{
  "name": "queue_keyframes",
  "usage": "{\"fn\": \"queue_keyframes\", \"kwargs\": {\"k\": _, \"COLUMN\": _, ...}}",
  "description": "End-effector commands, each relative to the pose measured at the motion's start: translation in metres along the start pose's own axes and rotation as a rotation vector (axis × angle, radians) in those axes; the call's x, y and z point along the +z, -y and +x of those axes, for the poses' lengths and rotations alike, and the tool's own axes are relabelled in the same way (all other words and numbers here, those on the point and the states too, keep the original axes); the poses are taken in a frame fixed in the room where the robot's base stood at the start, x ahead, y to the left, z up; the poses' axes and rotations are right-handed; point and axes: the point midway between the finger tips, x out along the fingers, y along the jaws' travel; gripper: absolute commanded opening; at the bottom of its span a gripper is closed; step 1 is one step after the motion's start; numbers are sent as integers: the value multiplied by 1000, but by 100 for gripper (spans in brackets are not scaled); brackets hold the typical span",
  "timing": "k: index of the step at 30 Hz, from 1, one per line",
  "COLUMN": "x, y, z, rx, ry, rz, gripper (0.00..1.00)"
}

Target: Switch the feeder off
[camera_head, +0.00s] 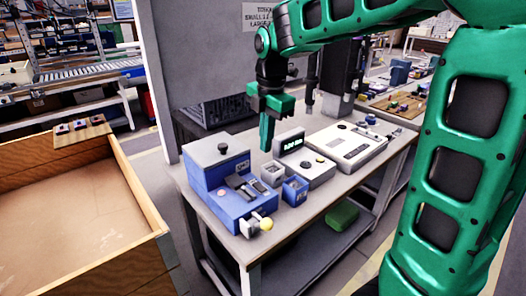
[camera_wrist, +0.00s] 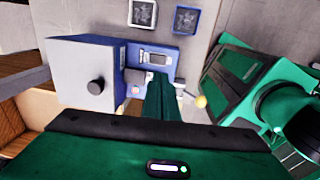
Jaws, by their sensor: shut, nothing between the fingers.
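The blue and grey machine (camera_head: 207,176), which looks like the feeder, stands at the near left end of the table. It has a dark knob (camera_head: 223,148) on top and a lever with a yellow ball (camera_head: 266,223) at its front. The wrist view also shows the machine (camera_wrist: 72,63), with a small red button (camera_wrist: 135,89) and the yellow ball (camera_wrist: 201,101). My gripper (camera_head: 266,149) is shut and empty, pointing down above and behind the machine's right side. In the wrist view its green fingers (camera_wrist: 160,96) cover part of the machine's front. I cannot make out the switch's state.
A wooden crate (camera_head: 70,216) is at the left.

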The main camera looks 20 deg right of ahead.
Motion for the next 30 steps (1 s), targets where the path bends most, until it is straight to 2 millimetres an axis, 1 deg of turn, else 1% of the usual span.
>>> {"fn": "queue_keyframes", "kwargs": {"k": 11, "x": 0, "y": 0, "z": -2, "rx": 1, "ry": 0, "rz": 0, "gripper": 0}}
{"fn": "queue_keyframes", "kwargs": {"k": 18, "x": -7, "y": -14, "z": -2, "rx": 30, "ry": -1, "rz": -2, "gripper": 0}}
{"fn": "queue_keyframes", "kwargs": {"k": 25, "x": -6, "y": -13, "z": -2, "rx": 30, "ry": 0, "rz": -1, "gripper": 0}}
{"fn": "queue_keyframes", "kwargs": {"k": 28, "x": -6, "y": -13, "z": 2, "rx": 29, "ry": -1, "rz": -1, "gripper": 0}}
{"fn": "queue_keyframes", "kwargs": {"k": 30, "x": -6, "y": -13, "z": 7, "rx": 28, "ry": -1, "rz": -1, "gripper": 0}}
